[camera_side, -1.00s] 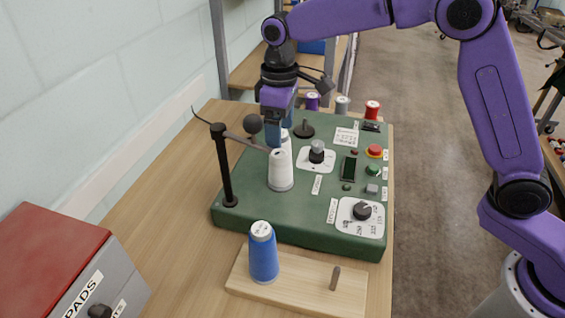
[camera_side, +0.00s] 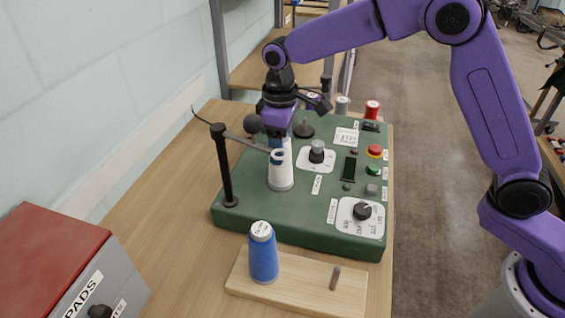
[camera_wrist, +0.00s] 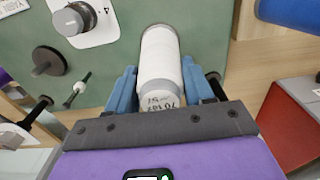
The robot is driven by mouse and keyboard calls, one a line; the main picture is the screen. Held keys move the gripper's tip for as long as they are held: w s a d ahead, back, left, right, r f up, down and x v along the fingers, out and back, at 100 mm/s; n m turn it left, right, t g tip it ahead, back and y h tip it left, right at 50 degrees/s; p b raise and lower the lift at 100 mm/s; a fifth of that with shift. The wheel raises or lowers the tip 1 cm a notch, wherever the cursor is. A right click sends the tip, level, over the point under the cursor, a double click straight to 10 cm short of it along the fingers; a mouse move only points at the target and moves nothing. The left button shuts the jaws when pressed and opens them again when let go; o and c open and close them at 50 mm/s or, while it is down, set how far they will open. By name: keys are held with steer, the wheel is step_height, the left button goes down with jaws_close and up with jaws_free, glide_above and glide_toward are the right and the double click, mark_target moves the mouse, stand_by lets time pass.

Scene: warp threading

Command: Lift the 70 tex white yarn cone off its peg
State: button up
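The white yarn cone (camera_side: 281,177) stands upright on the green machine in the side view. In the wrist view the white cone (camera_wrist: 161,58) shows with a 70 tex label on its near end. My gripper (camera_wrist: 160,85) has its blue fingers on both sides of the cone near its labelled top. They look very close to the yarn, but I cannot tell whether they press on it. In the side view my gripper (camera_side: 279,148) is at the cone's top, with a blue fingertip in front of it. The peg under the cone is hidden.
A black post (camera_side: 224,165) with a thin arm reaches close to the cone on the left. A blue cone (camera_side: 263,255) stands on a wooden board (camera_side: 305,288) with a bare peg (camera_side: 335,278).

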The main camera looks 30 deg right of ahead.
step_height(320, 180, up, 10)
stand_by(1.6)
